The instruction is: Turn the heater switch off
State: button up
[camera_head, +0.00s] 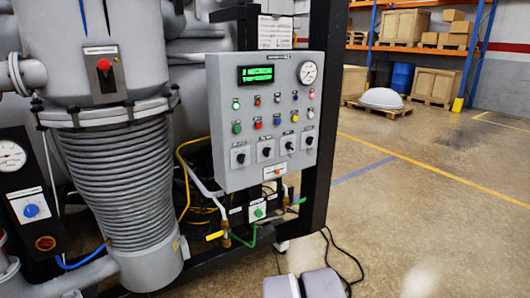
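The grey control panel (217,130) stands in the middle of the view on a dark frame. Its lowest row holds several black rotary switches on white plates, at far left (240,156), second (266,152), third (290,146) and far right (309,140). The labels are too small to read, so I cannot tell which one is the heater switch. The knob positions are also too small to tell surely. Above them are rows of coloured buttons and lamps, a lit green display (257,74) and a round gauge (308,73). My gripper is not in view.
A ribbed grey vessel (120,180) with a red switch (104,66) stands left of the panel. A black gauge panel (28,190) is at far left. Cables lie on the floor below. A grey rounded part, probably my arm, shows at the bottom. The floor at right (420,190) is clear.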

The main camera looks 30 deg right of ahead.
aim_at(267, 151)
jog(key=i+l, duration=0.15)
jog(key=i, duration=0.4)
jog(key=i+l+z, duration=0.15)
jog(key=i, duration=0.4)
